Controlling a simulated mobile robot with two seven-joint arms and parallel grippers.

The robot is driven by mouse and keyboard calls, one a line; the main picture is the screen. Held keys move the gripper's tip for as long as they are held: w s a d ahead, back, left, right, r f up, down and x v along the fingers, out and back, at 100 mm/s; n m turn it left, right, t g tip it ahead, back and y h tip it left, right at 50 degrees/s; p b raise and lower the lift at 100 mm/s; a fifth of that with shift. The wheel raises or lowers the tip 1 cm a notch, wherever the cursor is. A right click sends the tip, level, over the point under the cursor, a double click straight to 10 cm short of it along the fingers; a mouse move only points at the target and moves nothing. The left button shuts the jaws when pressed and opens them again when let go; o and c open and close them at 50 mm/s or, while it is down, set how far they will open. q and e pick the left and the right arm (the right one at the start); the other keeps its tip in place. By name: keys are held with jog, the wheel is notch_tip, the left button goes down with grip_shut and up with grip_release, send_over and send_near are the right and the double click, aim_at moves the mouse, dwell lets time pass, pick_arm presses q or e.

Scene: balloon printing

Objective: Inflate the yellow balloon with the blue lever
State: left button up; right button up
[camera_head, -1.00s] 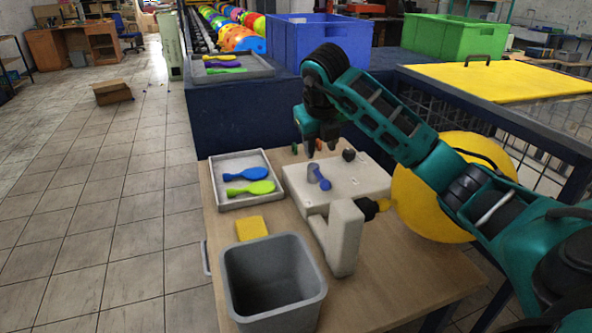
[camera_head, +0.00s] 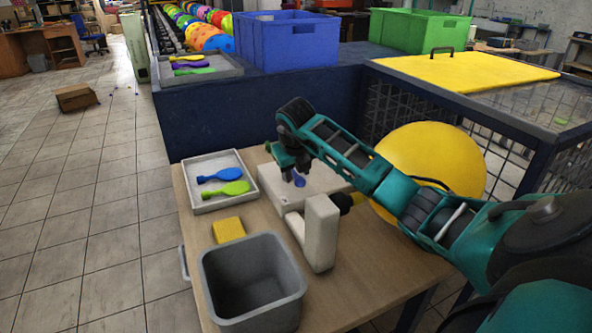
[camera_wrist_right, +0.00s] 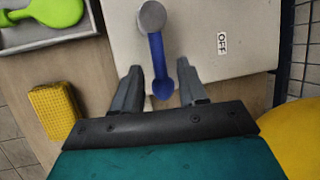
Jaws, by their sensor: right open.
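The yellow balloon (camera_head: 425,150) is round and large, at the black nozzle (camera_head: 345,200) of the white machine (camera_head: 320,235). Its edge also shows in the right wrist view (camera_wrist_right: 297,135). The blue lever (camera_head: 300,182) is on top of the machine, partly hidden by my right gripper (camera_head: 292,176). In the right wrist view the lever (camera_wrist_right: 157,60) runs from a grey round pivot (camera_wrist_right: 152,17) down between the fingers of my open right gripper (camera_wrist_right: 160,78); no grip on it shows. My left gripper is not in view.
An OFF label (camera_wrist_right: 222,43) is right of the lever. Left of the machine are a white tray (camera_head: 197,208) with blue and green balloons, a yellow sponge (camera_head: 228,230) and a grey bin (camera_head: 205,290). A dark mesh cage (camera_head: 400,112) stands behind.

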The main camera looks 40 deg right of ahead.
jog(key=shift+f, duration=0.2)
jog(key=shift+w, duration=0.1)
jog(key=c, duration=0.8)
grip_shut()
jog(key=shift+f, duration=0.15)
